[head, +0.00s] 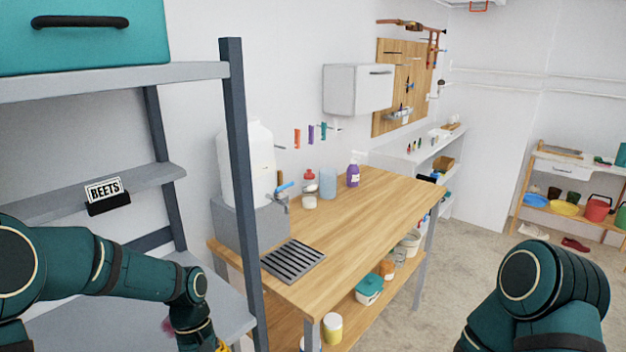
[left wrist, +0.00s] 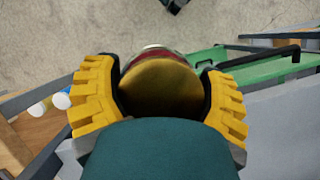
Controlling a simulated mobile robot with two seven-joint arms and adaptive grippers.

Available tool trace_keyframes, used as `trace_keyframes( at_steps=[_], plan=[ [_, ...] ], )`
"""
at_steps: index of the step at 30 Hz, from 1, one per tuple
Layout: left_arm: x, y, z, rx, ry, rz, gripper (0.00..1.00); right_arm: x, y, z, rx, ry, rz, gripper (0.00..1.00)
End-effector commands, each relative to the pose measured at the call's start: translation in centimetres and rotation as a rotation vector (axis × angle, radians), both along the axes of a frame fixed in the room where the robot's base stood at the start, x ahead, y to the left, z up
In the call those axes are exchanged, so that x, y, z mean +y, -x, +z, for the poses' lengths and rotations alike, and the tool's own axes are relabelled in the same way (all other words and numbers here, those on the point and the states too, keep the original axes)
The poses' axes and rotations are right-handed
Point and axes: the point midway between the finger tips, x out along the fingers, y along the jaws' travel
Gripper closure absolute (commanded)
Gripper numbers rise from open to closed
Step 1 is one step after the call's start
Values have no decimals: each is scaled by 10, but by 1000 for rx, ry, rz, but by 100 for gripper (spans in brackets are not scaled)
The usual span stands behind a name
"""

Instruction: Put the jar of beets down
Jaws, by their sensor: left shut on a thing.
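The jar of beets shows in the left wrist view with a gold lid (left wrist: 160,88) and a dark red band below it. My left gripper (left wrist: 160,75), with yellow ribbed fingers, is shut around the jar. In the head view only a sliver of yellow finger (head: 221,347) shows at the bottom edge, below the forearm. A "BEETS" label (head: 104,190) on a black holder stands on the middle grey shelf (head: 150,176) at the left. My right arm is at the lower right; its gripper is out of view.
A dark upright post (head: 240,180) stands at the shelf unit's front corner. A teal box (head: 85,40) sits on the upper shelf. A wooden bench (head: 370,205) with a white water container (head: 246,165) is to the right. The middle shelf around the label looks clear.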

Motion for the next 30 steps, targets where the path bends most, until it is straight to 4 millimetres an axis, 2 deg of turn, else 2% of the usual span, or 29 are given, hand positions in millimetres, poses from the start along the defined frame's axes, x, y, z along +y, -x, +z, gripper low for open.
trace_keyframes(
  at_steps=[1,3,9,17,20,23,27,30],
  plan=[
    [-8,0,-14,3,1,-107,69,0,0,0,0,0,0,53],
    [-15,0,-29,3,1,-238,69,0,0,0,0,0,0,53],
    [-27,0,-55,-1,1,-476,69,0,0,0,0,0,0,53],
    [-26,0,-54,-4,1,-471,69,0,0,0,0,0,0,53],
    [-26,1,-61,-2,2,-470,69,0,0,0,0,0,0,53],
    [-27,6,-86,3,4,-469,69,0,0,0,0,0,0,53],
    [-28,17,-136,4,4,-469,69,0,0,0,0,0,0,53],
    [-27,27,-165,4,2,-468,69,0,0,0,0,0,0,53]
  ],
)
